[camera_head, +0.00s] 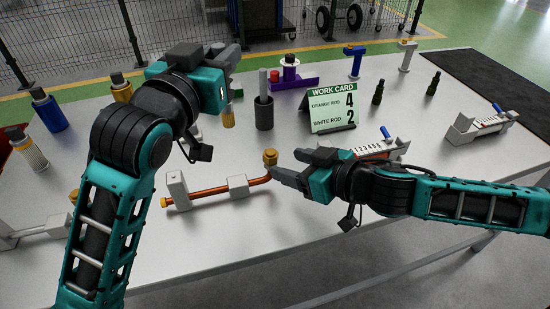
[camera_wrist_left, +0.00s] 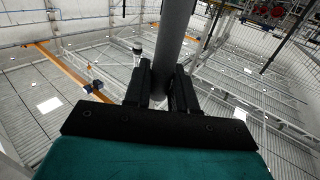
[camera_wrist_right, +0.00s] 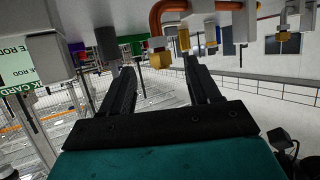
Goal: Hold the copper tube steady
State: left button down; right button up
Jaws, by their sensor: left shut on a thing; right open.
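My right gripper (camera_head: 290,166) is open and empty, just right of the bent end. In the right wrist view, the copper tube (camera_wrist_right: 157,15) and its brass nut (camera_wrist_right: 160,59) show beyond the spread fingers. My left gripper (camera_wrist_left: 160,92) is shut on a grey rod (camera_wrist_left: 174,35), raised above the table's back left. In the head view its fingers are mostly hidden.
A work card (camera_head: 333,108) reads orange rod 4, white rod 2. A dark cup (camera_head: 264,113) with a grey rod stands behind the tube. A numbered rack (camera_head: 375,150) sits behind my right gripper. Blue and yellow cylinders stand at left. The table front is clear.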

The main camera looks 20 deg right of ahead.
aim_at(273, 159)
jog(key=x, duration=0.6)
jog(key=shift+w+a, duration=0.15)
grip_shut()
dwell(0.4)
